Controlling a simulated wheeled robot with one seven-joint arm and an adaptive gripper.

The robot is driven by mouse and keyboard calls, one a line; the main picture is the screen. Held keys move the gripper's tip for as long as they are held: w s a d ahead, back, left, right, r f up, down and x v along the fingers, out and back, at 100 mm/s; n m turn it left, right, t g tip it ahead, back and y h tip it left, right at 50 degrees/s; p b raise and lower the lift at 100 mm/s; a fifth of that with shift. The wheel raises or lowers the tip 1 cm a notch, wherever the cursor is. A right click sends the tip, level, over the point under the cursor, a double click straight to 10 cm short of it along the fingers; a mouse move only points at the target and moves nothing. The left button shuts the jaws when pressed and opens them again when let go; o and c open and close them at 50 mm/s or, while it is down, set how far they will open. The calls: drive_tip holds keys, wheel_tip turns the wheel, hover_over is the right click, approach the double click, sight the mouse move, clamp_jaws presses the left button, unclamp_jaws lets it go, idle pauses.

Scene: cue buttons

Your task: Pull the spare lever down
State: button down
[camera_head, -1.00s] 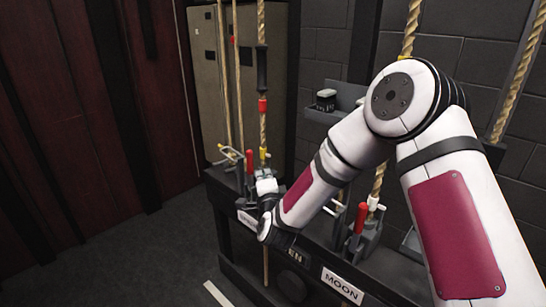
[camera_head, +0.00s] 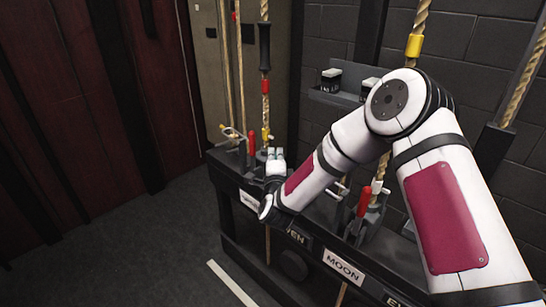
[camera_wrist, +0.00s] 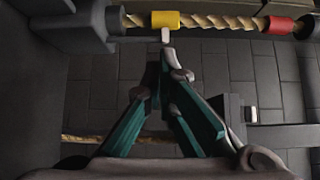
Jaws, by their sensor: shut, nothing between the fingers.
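Red-handled levers stand along a dark rail (camera_head: 232,180). One lever (camera_head: 251,143) is upright just left of my gripper, and another (camera_head: 364,202) is behind my forearm, above the MOON label (camera_head: 343,265). I cannot read a label naming the spare lever; a label at the left (camera_head: 249,201) is partly covered by my wrist. My gripper (camera_head: 275,153) is at the left part of the rail, near a rope with yellow and red bands. In the wrist view its fingers (camera_wrist: 165,72) are together and empty, just below a pale tab (camera_wrist: 165,35) beside the yellow band (camera_wrist: 165,19).
Several ropes rise from the rail; one (camera_head: 265,105) is close to my gripper. A shelf (camera_head: 335,98) with small blocks is on the brick wall behind. Red panelling (camera_head: 70,120) stands at the left. The floor (camera_head: 130,255) left of the rail is clear.

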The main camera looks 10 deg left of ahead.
sight(253, 153)
drive_tip(key=w+a, duration=0.1)
drive_tip(key=w, duration=0.1)
drive_tip(key=w+a, duration=0.1)
drive_tip(key=w, duration=0.1)
drive_tip(key=w+a+b, duration=0.1)
drive_tip(key=w, duration=0.1)
drive_tip(key=shift+s+a, duration=0.3)
drive_tip(key=shift+a, duration=0.35)
drive_tip(key=shift+a, duration=0.1)
drive_tip(key=shift+s+a+b, duration=0.15)
drive_tip(key=shift+s+b, duration=0.1)
drive_tip(key=shift+b, duration=0.15)
